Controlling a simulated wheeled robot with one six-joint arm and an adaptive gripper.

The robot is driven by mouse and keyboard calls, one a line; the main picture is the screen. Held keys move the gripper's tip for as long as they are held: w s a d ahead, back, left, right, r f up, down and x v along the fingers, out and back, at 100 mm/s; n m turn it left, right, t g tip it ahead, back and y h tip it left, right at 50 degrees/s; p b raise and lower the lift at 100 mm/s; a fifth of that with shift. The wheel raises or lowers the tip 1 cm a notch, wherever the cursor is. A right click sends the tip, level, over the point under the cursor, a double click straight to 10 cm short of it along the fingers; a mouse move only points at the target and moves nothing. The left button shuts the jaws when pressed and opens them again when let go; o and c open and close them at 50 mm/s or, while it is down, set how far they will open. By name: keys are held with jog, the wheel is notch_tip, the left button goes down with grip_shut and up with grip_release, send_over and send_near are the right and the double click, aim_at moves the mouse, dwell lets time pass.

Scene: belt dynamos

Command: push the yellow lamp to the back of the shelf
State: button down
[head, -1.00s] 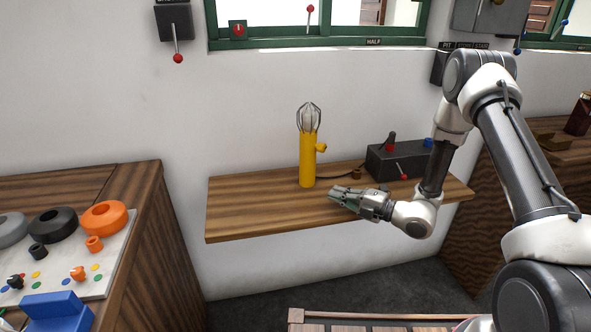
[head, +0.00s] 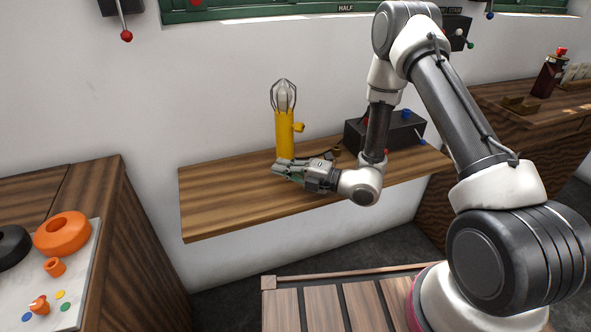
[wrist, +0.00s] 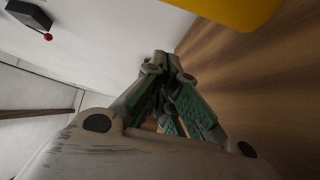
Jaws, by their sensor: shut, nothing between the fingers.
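The yellow lamp (head: 285,135) stands upright on the wooden wall shelf (head: 225,197), with a wire cage around its bulb on top and a yellow knob on its right side. My gripper (head: 277,170) is shut and empty, low over the shelf at the lamp's base, on its near side. Its tips overlap the lamp's foot in the head view, and I cannot tell whether they touch it. In the wrist view the shut fingers (wrist: 165,95) point ahead, and part of the yellow lamp (wrist: 235,10) shows at the top.
A black box (head: 353,134) with levers stands on the shelf's right part, behind my arm. A cable runs behind the lamp. The shelf's left part is clear. A wooden cabinet (head: 105,215) with orange rings (head: 62,233) stands at left.

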aim_at(287, 155)
jog(key=x, duration=0.3)
jog(key=shift+w+a, duration=0.1)
jog(key=shift+a, duration=0.25)
jog(key=shift+w+d, duration=0.95)
jog(key=shift+d, duration=0.25)
jog(key=shift+w+d, duration=0.35)
jog(key=shift+w, duration=0.1)
jog(key=shift+d, duration=0.1)
jog(key=shift+w+d, duration=0.85)
jog(key=shift+w, duration=0.05)
